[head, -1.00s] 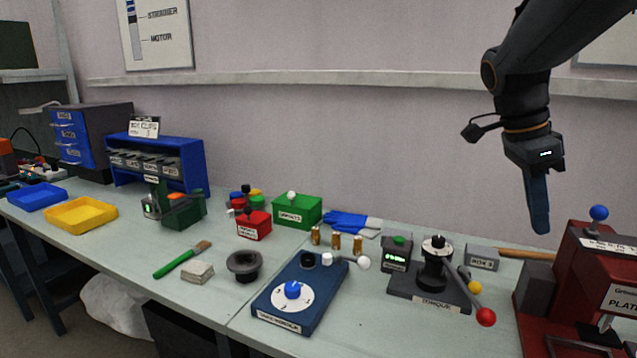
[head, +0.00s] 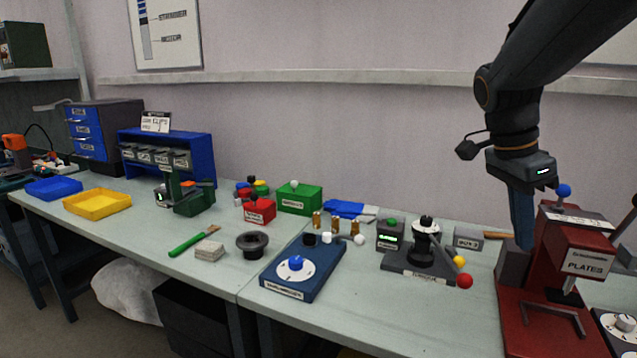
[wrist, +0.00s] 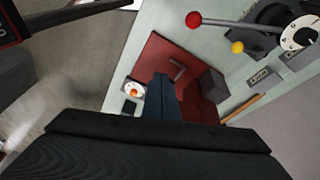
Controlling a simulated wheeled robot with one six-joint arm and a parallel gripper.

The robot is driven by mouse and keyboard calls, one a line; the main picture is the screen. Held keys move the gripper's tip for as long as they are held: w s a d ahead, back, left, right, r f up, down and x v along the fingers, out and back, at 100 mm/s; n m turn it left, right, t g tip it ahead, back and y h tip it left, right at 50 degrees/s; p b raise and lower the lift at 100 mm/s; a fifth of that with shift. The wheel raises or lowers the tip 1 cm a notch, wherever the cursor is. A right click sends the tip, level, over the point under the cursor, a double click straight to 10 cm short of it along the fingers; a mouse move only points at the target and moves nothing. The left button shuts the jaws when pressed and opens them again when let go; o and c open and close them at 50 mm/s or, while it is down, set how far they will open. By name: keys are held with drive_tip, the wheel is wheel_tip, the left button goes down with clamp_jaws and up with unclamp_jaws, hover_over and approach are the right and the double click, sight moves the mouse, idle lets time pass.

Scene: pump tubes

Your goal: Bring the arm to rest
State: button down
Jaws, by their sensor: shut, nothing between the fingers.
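My gripper (head: 523,222) hangs at the right of the head view, pointing down, with its fingers together and nothing between them. It is in the air, in front of or beside the red plates press (head: 575,250); the exact gap is unclear. In the wrist view my gripper (wrist: 161,85) shows its closed fingers against the red base of the press (wrist: 150,55). My arm reaches in from the upper right corner of the head view.
A torque fixture (head: 425,250) with a red ball lever stands left of my gripper. A blue dial base (head: 303,270), a green box (head: 299,198), a red box (head: 259,211) and a yellow tray (head: 97,203) are farther left. The bench front is mostly clear.

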drive_tip(key=s+a+f+n+y+b, duration=0.1)
drive_tip(key=s+a+f+n, duration=0.3)
drive_tip(key=a+f+n, duration=0.4)
drive_tip(key=s+a+f+n+y+b, duration=0.2)
drive_tip(key=a+f+n, duration=0.6)
drive_tip(key=f, duration=0.7)
drive_tip(key=s+n+b, duration=0.1)
drive_tip(key=s+n, duration=0.1)
drive_tip(key=shift+f+n+t+b, duration=0.15)
drive_tip(key=shift+n+t+b, duration=0.15)
drive_tip(key=shift+t+b, duration=0.1)
